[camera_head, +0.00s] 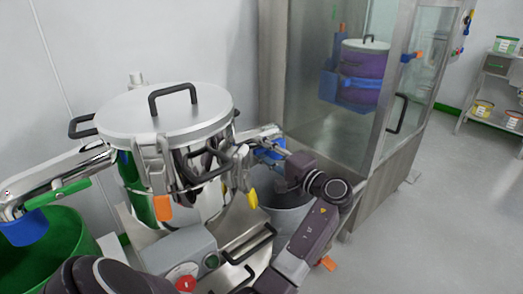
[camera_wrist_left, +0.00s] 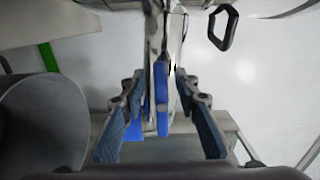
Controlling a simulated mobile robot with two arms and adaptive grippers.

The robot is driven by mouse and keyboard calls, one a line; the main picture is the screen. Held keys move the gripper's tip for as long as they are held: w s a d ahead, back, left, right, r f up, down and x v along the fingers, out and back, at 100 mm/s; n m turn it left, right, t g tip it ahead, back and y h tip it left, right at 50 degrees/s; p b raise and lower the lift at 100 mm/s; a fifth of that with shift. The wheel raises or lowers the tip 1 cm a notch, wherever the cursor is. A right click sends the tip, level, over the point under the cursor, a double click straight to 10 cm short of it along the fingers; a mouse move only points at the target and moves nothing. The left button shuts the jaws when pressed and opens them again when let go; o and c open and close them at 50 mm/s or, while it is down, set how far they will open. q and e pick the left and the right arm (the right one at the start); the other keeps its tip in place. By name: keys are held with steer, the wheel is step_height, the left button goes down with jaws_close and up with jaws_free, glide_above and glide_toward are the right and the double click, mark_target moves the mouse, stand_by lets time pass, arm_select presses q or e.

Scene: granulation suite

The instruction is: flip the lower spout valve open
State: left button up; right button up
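A steel vessel (camera_head: 180,160) with a black-handled lid stands at left-centre in the head view. A metal spout (camera_head: 257,133) leaves its right side, with a blue part (camera_head: 270,149) at its end. My left gripper (camera_head: 272,147) is at this blue part. In the left wrist view, its two fingers (camera_wrist_left: 160,95) stand apart on either side of an upright blue lever-like piece (camera_wrist_left: 162,88). I see a gap beside it and no clear grip; contact is unclear. The valve body is partly hidden by the gripper. My right gripper is not in view.
A grey bin (camera_head: 288,215) stands below the right spout. A left spout with a green lever (camera_head: 60,194) hangs over a green bin (camera_head: 55,250). A control box with a red button (camera_head: 185,283) is in front.

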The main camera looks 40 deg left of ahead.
arm_select(q)
steer(key=s+d, duration=0.1)
steer(key=d, duration=1)
steer(key=shift+d, duration=0.35)
